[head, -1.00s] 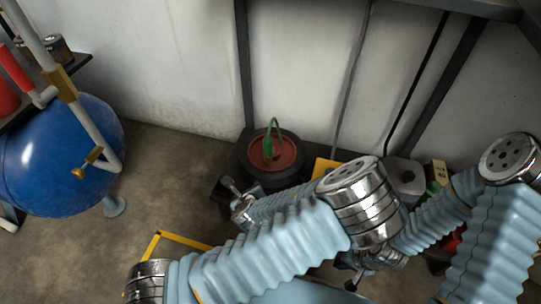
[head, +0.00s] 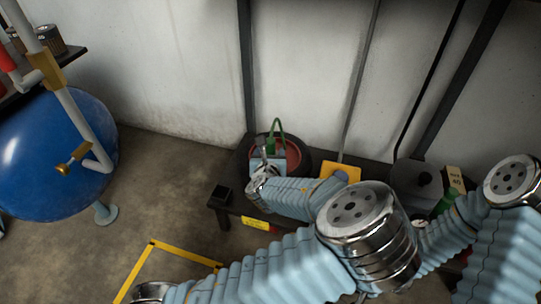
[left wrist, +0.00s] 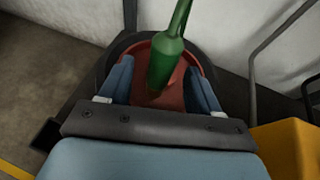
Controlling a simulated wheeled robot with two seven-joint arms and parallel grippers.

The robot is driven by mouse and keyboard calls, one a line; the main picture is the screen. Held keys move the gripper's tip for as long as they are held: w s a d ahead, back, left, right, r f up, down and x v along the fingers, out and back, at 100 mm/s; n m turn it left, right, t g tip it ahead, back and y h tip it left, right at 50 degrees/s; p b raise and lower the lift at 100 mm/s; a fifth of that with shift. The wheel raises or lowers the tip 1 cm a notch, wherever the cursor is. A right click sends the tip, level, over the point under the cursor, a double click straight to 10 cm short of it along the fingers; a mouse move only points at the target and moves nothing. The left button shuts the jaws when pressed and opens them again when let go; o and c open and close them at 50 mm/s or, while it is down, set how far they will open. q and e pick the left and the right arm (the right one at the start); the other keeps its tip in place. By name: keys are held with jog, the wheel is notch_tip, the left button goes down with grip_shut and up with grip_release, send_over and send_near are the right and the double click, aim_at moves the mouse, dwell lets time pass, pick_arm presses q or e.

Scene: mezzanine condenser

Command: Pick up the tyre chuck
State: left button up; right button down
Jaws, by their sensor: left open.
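The tyre chuck is green with a curved loop on top (head: 277,127). It stands at a red round surface (head: 294,158) inside a black tyre-like ring (head: 302,168). My left gripper (head: 268,160) is in front of it and hides its lower part in the head view. In the left wrist view the chuck's green body (left wrist: 166,62) shows between the two blue fingers of my left gripper (left wrist: 162,88), which are spread apart with gaps on both sides. I cannot tell how deep it sits between them. My right gripper is hidden behind my left arm.
The ring rests on a dark low bench (head: 223,212) against the wall. A yellow object (head: 343,172), a dark round-topped item (head: 421,178) and a small box (head: 455,180) stand to the right. A blue tank (head: 50,150) is at left.

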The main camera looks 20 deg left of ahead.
aim_at(270, 152)
pick_arm(q)
jog(key=b+x, duration=0.1)
jog(key=x, duration=0.3)
jog(key=shift+w+f, duration=0.2)
jog(key=shift+w, duration=0.1)
jog(key=shift+w+b, duration=0.3)
jog(key=shift+w, duration=0.05)
jog(key=shift+c, duration=0.3)
grip_shut()
